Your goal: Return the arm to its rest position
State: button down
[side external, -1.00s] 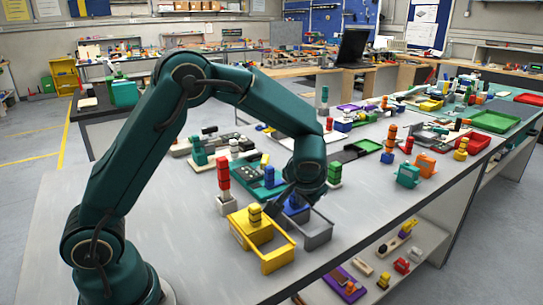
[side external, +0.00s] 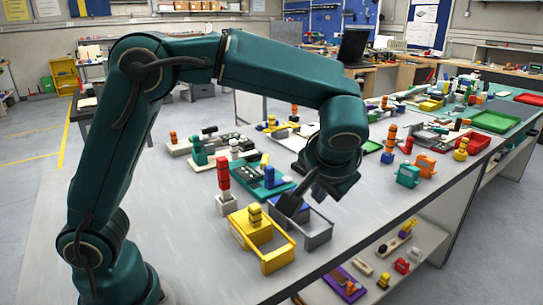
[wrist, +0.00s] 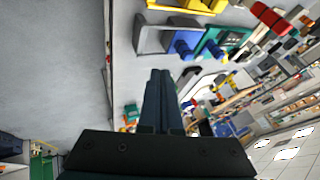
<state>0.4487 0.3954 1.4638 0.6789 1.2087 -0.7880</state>
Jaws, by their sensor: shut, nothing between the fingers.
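My gripper (side external: 287,211) is at the end of the dark green arm, over the grey tray (side external: 317,240) in the side view. In the wrist view my gripper (wrist: 160,75) shows its two dark fingers together, with nothing between them. The wrist view is tilted, with the table and room at a slant. The arm is bent, with its elbow high at the upper left and its wrist hanging above the table. In the side view the fingertips are small and partly merge with the dark wrist.
A yellow tray (side external: 278,261) holding a yellow stacked piece stands beside the grey tray. A red stack (side external: 223,175) on a pale base stands close behind them. A teal tray (side external: 268,191) and orange blocks (side external: 426,165) are nearby. The table's front left is clear.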

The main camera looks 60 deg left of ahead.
jog(key=s+a+r+n+h, duration=0.2)
jog(key=s+a+r, duration=0.4)
jog(key=s, duration=0.2)
jog(key=s+d+f+m+t+h, duration=0.1)
jog(key=s+d+f+m+h, duration=0.2)
jog(key=s, duration=0.6)
notch_tip(320, 180, down, 2)
jog(key=shift+s+d+f+h, duration=0.15)
jog(key=shift+d+h, duration=0.25)
jog(key=shift+d, duration=0.4)
